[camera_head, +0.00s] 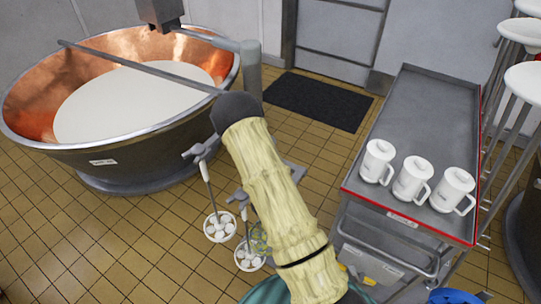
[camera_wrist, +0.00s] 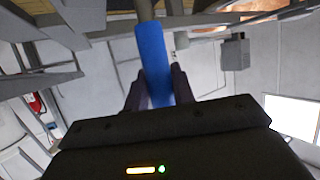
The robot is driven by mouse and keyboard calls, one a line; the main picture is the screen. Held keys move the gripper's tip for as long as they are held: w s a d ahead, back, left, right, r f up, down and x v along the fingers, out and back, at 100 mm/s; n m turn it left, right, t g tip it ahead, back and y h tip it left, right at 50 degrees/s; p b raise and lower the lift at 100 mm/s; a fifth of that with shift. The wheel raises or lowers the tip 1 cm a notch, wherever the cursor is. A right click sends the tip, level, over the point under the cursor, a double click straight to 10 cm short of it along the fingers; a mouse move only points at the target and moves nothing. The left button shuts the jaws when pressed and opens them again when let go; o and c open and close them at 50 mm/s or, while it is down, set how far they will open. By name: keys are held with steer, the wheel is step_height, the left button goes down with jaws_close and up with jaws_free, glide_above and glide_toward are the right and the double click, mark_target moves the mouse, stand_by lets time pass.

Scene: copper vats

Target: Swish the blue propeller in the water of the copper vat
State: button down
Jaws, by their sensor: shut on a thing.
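In the wrist view my gripper (camera_wrist: 158,84) is shut on a blue cylindrical handle (camera_wrist: 153,52), which I take to be the blue propeller's. A pale shaft runs from its far end out of the top of the picture; the propeller's head is not in view. The head view does not show my gripper or the held tool; only my pale arm with its dark joint shows there. The copper vat (camera_head: 115,157) stands at the left in the head view. It holds a wide pool of whitish liquid (camera_head: 130,100), and a metal bar crosses its top.
Tools with round, white-knobbed heads (camera_head: 220,227) show left of my arm, above the tiled floor. A grey metal cart (camera_head: 420,110) with three white jugs (camera_head: 413,179) stands at the right. A dark mat (camera_head: 317,101) lies behind. A blue object (camera_head: 452,297) shows at the bottom right.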

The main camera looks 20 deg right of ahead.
steer(key=shift+w+d+r+m+g+h+b, duration=0.2)
steer(key=shift+w+d+r+m+g+h, duration=0.3)
steer(key=shift+r+m+g+h, duration=0.4)
steer(key=shift+w+d+r+m+g+h+b, duration=0.25)
steer(key=shift+w+r+m+g+h, duration=0.3)
steer(key=shift+m+h, duration=0.5)
steer(key=shift+w+d+r+m+g+h+b, duration=0.15)
steer(key=shift+w+d+r+m+g+h, duration=0.35)
steer(key=shift+r+m+h, duration=0.45)
steer(key=shift+a+f, duration=0.1)
steer(key=shift+f, duration=0.2)
steer(key=s+a+f+n+t+y+b, duration=0.2)
steer(key=s+a+f+n+t+y, duration=0.3)
steer(key=a+f+n+y, duration=0.5)
steer(key=shift+s+f+y+b, duration=0.15)
steer(key=shift+s+y+b, duration=0.25)
steer(key=shift+s, duration=0.8)
